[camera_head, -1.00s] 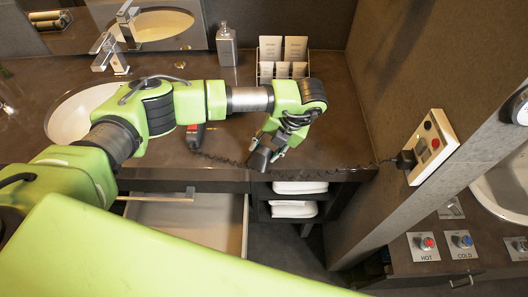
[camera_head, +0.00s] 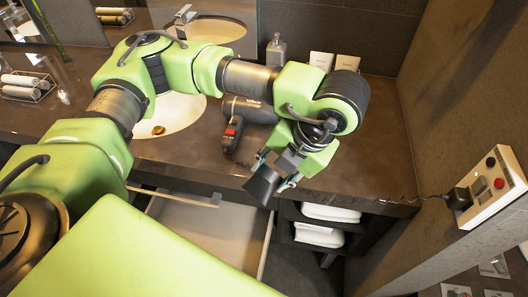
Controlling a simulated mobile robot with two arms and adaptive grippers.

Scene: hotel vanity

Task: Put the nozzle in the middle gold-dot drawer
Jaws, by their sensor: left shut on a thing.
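My left gripper (camera_head: 281,174) is shut on the nozzle (camera_head: 262,187), a small dark flared piece. It holds the nozzle tilted downward, seen over the counter's front edge. An open drawer (camera_head: 205,232) with a pale inside shows below the counter, to the left of and below the nozzle. My green arm hides much of the drawer. No gold dot can be made out on it. A dark hair dryer (camera_head: 248,110) with a red switch lies on the counter behind the gripper. My right gripper is not in view.
The dark counter (camera_head: 370,160) is clear to the right. A sink basin (camera_head: 170,112) is partly behind my arm. Folded white towels (camera_head: 320,235) sit on shelves right of the drawer. A soap bottle (camera_head: 276,50) stands at the back. A wall panel (camera_head: 488,187) holds a plugged-in cord.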

